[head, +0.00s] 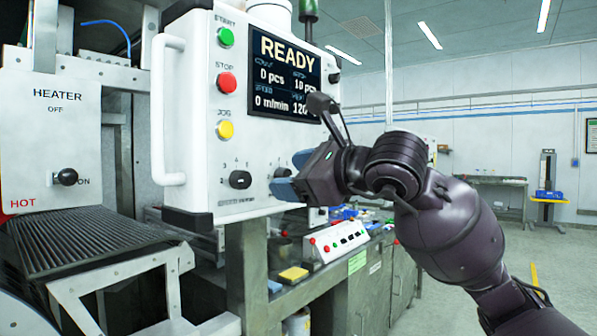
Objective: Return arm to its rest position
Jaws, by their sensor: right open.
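My right gripper (287,176) is in front of the lower right part of the white control panel (205,130). Its blue fingers are spread open and nothing shows between them. The fingers are close to a black knob that they partly cover; whether they touch it I cannot tell. Another black knob (240,180) is just left of the fingers. My right arm comes in from the lower right. The panel's screen (283,75) reads READY, with a green, a red and a yellow button to its left. My left gripper is not in view.
A heater box (50,140) marked HOT, with a black switch, stands at the left above a ribbed black conveyor (85,240). A white handle (168,110) juts from the panel. A smaller button box (335,240) sits on the bench below. Open floor lies at the right.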

